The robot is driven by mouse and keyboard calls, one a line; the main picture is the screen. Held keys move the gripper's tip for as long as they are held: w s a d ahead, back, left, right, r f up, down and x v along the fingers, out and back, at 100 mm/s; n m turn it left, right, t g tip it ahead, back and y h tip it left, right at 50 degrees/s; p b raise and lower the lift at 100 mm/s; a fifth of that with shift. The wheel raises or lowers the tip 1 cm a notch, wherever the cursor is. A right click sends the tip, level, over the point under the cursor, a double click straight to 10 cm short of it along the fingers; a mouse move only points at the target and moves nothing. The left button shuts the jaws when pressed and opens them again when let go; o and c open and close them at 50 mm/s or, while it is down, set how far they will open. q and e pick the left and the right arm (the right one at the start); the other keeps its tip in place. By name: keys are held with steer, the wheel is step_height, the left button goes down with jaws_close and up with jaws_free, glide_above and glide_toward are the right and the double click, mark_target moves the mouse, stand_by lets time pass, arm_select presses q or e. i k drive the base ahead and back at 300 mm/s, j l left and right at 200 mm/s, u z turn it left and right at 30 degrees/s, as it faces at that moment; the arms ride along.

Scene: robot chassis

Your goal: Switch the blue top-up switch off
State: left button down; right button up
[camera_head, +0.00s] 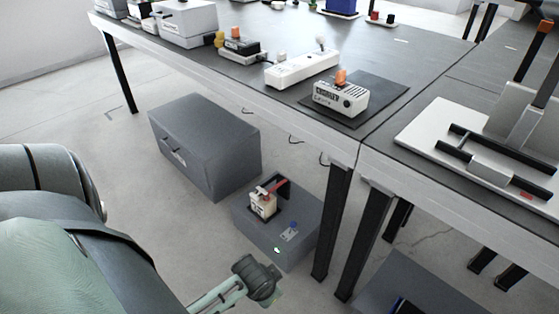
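My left gripper (264,292) is at the bottom centre, in front of and below the box, apart from the switch. Its fingers are too small and turned away to tell whether they are open or shut. My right gripper is not in view.
A white device with a red lever (264,200) stands on the box beside the switch. A larger grey cabinet (205,150) stands behind left. Black table legs (332,225) rise close on the right. The table (250,75) holds several devices and overhangs the area.

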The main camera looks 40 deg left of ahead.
mark_target(292, 225)
steer(key=i+j, duration=0.1)
steer(key=j, duration=1.95)
